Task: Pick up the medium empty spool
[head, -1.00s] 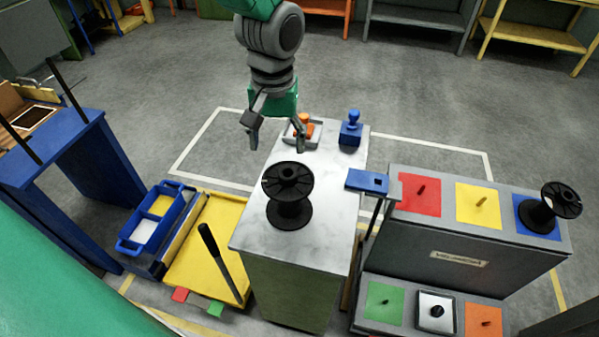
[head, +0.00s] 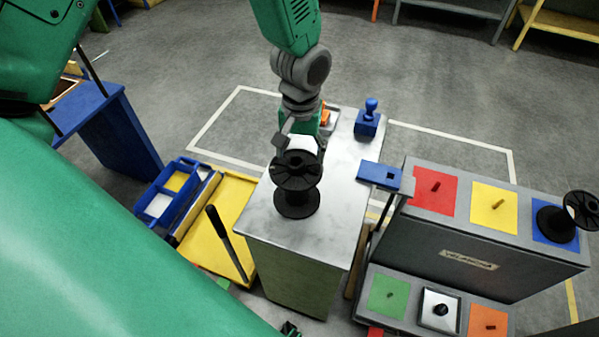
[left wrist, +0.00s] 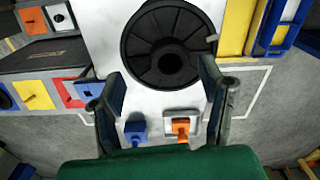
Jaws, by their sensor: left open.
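A black empty spool (head: 297,187) stands upright on the marble-topped counter (head: 345,200). In the left wrist view the spool (left wrist: 168,45) shows its round upper flange and dark centre hole. My left gripper (head: 300,145) is open just behind the spool in the head view, and its fingertips are partly hidden by it. In the left wrist view the open fingers (left wrist: 162,80) point at the spool, with nothing held between them. Another black spool (head: 556,224) sits at the blue pad on the rack at right; I cannot tell its size class for certain.
The grey rack (head: 470,240) with coloured pegged pads stands at right. A blue stamp-like block (head: 369,120) and an orange item (head: 325,117) are at the counter's far end. A blue plate on a post (head: 380,174) stands beside the counter. A yellow cart (head: 232,200) stands left.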

